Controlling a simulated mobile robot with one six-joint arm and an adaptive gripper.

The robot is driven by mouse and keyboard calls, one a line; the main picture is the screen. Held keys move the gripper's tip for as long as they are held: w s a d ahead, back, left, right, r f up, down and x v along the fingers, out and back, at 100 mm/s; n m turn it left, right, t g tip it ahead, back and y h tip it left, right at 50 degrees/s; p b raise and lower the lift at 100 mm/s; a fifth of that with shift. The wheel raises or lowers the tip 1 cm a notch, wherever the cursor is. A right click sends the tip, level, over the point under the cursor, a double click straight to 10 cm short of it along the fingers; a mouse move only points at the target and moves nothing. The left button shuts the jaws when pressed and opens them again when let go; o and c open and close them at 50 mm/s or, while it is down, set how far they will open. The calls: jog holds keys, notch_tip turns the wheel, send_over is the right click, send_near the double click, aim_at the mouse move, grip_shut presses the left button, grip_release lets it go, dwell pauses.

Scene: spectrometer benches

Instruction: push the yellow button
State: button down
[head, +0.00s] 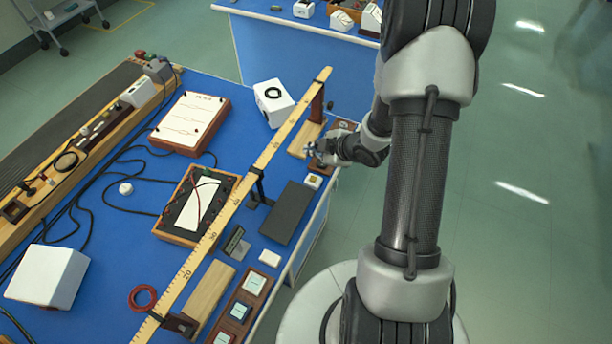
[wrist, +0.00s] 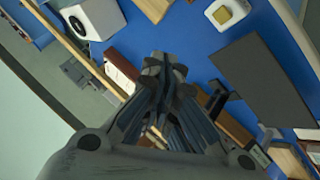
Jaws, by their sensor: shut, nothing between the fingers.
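The yellow button (head: 314,180) sits on a small white box at the right edge of the blue bench. In the wrist view the yellow button (wrist: 222,14) is at the top, right of the fingertips, with clear blue surface between. My gripper (head: 312,149) is beyond the button in the head view, near the wooden block. In the wrist view my gripper (wrist: 165,66) points up the picture, its fingers together and empty. It is apart from the button; its height above the bench is hard to tell.
A long wooden ruler (head: 262,160) on stands crosses the bench left of my gripper. A dark flat plate (head: 287,213) lies near the button. A white box with a black ring (head: 270,108) and a wooden block (head: 301,144) are close by. Open floor lies to the right.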

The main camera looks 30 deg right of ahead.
jog(key=shift+s+a+f+y, duration=0.25)
jog(key=shift+a+f+y, duration=0.05)
jog(key=shift+a+f, duration=0.15)
jog(key=shift+f, duration=0.1)
jog(key=b, duration=0.7)
send_over(312, 182)
notch_tip(312, 182, down, 9)
jog(key=shift+r, duration=0.2)
dwell(0.9)
jog(key=shift+f+b, duration=0.45)
jog(key=shift+b, duration=0.1)
jog(key=shift+f+b, duration=0.4)
jog(key=shift+f, duration=0.05)
dwell(0.4)
jog(key=shift+r, duration=0.1)
jog(key=shift+r+p, duration=0.7)
jog(key=shift+r, duration=0.1)
